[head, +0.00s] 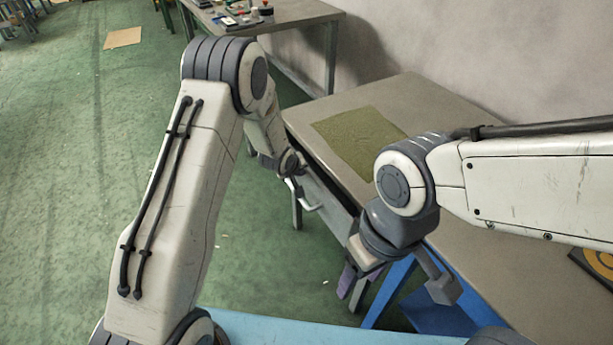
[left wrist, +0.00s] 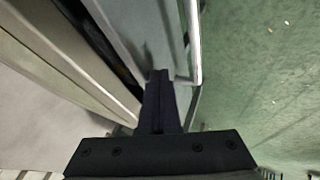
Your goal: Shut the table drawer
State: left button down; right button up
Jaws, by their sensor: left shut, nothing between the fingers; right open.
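The table (head: 430,115) has a drawer (head: 330,208) under its left edge, seen partly behind my arms. In the left wrist view, the drawer front (left wrist: 140,28) stands out from the table side, with a dark gap (left wrist: 98,40) between them. Its pale bar handle (left wrist: 195,45) runs along the outer face. My left gripper (head: 292,184) is shut and empty beside the drawer. Its fingers (left wrist: 158,78) overlap the drawer front near the handle; I cannot tell whether they touch. My right gripper (head: 351,284) is open and empty, low in front of the table's near corner.
A green mat (head: 358,138) lies on the table. A blue frame (head: 390,287) is below the table's near part, and a blue surface (head: 290,332) is at the bottom. Another table (head: 285,12) with small items stands behind. The green floor at left is open.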

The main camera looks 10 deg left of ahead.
pick_arm(q)
jog(key=shift+w+d, duration=0.3)
jog(key=shift+d, duration=0.1)
pick_arm(e)
jog(key=shift+d, duration=0.35)
pick_arm(q)
jog(key=shift+s+a, duration=0.1)
pick_arm(e)
jog(key=shift+r, duration=0.15)
